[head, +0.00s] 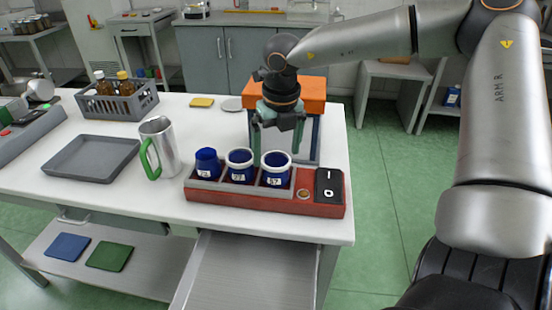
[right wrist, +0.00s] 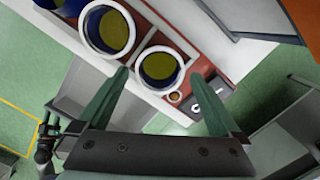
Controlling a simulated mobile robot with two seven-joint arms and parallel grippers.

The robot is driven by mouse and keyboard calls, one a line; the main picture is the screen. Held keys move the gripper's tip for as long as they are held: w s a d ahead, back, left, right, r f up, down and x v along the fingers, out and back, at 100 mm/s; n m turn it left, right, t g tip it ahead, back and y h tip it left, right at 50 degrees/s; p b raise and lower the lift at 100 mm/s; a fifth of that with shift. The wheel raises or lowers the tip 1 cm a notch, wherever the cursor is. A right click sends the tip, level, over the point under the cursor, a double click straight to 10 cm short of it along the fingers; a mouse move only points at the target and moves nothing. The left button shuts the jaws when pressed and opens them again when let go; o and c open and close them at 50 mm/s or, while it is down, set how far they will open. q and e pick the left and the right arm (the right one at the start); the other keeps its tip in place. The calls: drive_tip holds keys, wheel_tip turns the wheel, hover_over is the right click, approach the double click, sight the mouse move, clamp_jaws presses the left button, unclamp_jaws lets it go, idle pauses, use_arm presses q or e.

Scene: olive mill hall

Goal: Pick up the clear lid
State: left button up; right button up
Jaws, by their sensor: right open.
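A pale, flat, round disc (head: 231,104) lies near the back of the white table in the head view. It may be the clear lid, but I cannot tell for sure. My right gripper (head: 277,140) is open and empty, with its fingers pointing down over the back right of the cup rack. In the right wrist view its two green fingers (right wrist: 155,75) are spread, with the rightmost white-rimmed cup (right wrist: 160,68) showing between them. I cannot tell the height between fingers and cup. The disc is not recognisable in the wrist view. My left gripper is not in view.
The red and grey rack (head: 230,199) holds three blue cups, with a black switch at its right. An orange-topped frame (head: 311,95) stands close behind my right gripper. A steel jug (head: 168,145), grey tray (head: 90,158), bottle crate (head: 117,103) and yellow pad (head: 201,102) are further left.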

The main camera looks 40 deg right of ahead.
drive_tip(key=shift+f, duration=0.45)
drive_tip(key=c, duration=1.1)
drive_tip(key=shift+r, duration=0.1)
drive_tip(key=shift+c, duration=0.2)
